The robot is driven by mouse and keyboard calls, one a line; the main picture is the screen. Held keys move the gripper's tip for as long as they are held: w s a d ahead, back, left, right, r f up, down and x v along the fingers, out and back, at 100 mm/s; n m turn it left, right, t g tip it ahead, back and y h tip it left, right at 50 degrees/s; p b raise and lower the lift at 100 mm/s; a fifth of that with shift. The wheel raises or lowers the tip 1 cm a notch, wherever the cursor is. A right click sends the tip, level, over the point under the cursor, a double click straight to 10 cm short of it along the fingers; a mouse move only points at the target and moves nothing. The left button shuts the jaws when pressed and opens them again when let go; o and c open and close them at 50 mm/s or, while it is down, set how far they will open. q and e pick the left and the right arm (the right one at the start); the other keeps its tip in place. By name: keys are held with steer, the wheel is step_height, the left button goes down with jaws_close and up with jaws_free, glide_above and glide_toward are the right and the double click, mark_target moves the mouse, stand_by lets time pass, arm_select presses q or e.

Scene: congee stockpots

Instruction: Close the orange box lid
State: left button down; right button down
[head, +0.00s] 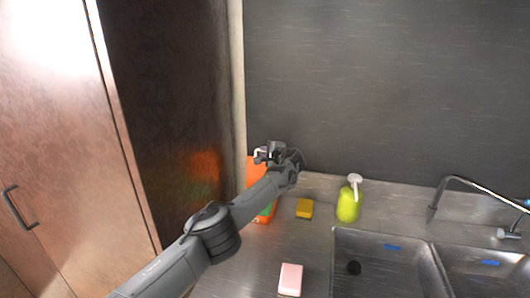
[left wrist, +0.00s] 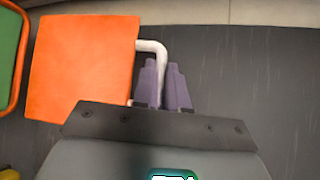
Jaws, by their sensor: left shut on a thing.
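The orange box stands by the tall cabinet side in the head view, partly hidden behind my left arm. Its orange lid (head: 252,170) shows above the arm and seems raised, and a bit of the green and orange box body (head: 264,217) shows below. In the left wrist view the lid (left wrist: 85,62) is a flat orange panel, with the box's orange rim and green part (left wrist: 10,50) at the left edge. My left gripper (head: 263,153) is at the lid, shut on its white handle (left wrist: 152,47); its fingers (left wrist: 164,85) sit at the handle. My right gripper is out of view.
A double sink (head: 385,265) with a tap (head: 465,183) is at right. A dark wall is behind.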

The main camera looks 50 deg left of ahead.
arm_select(q)
steer(key=s+d+f+n+t+y+p, duration=0.1)
steer(key=s+d+p, duration=0.5)
steer(key=p, duration=1)
steer(key=s+f+n+y, duration=0.1)
steer(key=s+n+y, duration=0.1)
steer(key=y, duration=0.1)
steer(key=shift+s+d+f+p, duration=0.25)
steer(key=shift+f+p, duration=0.05)
steer(key=c, duration=1.4)
jaws_free()
steer(key=shift+f, duration=0.1)
steer(key=shift+c, duration=0.2)
steer(key=shift+d, duration=0.1)
